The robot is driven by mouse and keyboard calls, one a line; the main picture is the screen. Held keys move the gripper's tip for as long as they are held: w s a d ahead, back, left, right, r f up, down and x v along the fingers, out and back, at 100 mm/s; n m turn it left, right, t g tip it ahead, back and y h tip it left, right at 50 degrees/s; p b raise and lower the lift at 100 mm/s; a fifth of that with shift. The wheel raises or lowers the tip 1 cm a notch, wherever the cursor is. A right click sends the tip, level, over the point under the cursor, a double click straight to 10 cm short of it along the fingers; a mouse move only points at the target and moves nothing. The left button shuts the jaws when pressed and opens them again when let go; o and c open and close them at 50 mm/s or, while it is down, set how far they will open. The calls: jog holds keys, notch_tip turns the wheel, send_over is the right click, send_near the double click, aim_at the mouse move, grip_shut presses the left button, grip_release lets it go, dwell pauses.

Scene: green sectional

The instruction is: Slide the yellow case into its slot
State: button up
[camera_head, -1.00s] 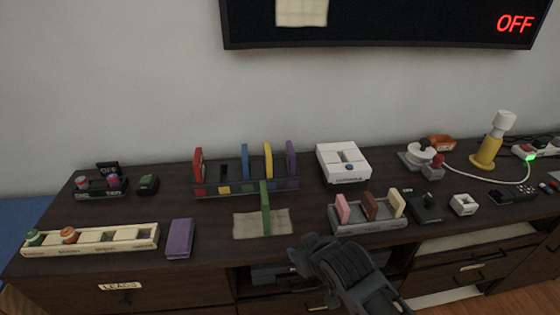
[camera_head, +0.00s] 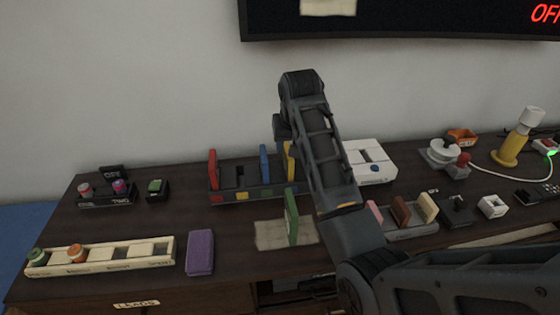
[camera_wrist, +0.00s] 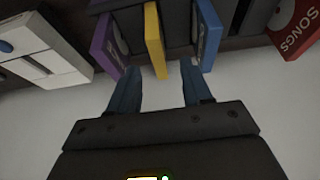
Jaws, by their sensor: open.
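The yellow case (camera_head: 290,160) stands upright in the dark rack (camera_head: 228,197), between the blue case (camera_head: 264,161) and the purple case, which my arm hides in the head view. The purple case (camera_wrist: 108,45) shows in the wrist view. The rack's front bears coloured squares; the place behind the yellow square, between the red case (camera_head: 213,168) and the blue case, looks empty. My gripper (camera_wrist: 159,70) is open in the wrist view, its fingers on either side of the near end of the yellow case (camera_wrist: 155,42). No contact is visible. My arm mostly hides the gripper in the head view.
A green case (camera_head: 291,217) stands on a beige mat (camera_head: 268,235) in front of the rack. A white console (camera_head: 372,160) is right of the rack. A small rack (camera_head: 412,234) with pink, brown and cream cases stands front right. A purple box (camera_head: 200,252) lies front left.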

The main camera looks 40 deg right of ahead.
aim_at(288, 167)
jog(key=x, duration=0.7)
jog(key=shift+w+d+f+p, duration=0.2)
jog(key=shift+d+f+p, duration=0.1)
jog(key=shift+d, duration=0.1)
jog(key=shift+r, duration=0.1)
jog(key=shift+c, duration=0.5)
grip_shut()
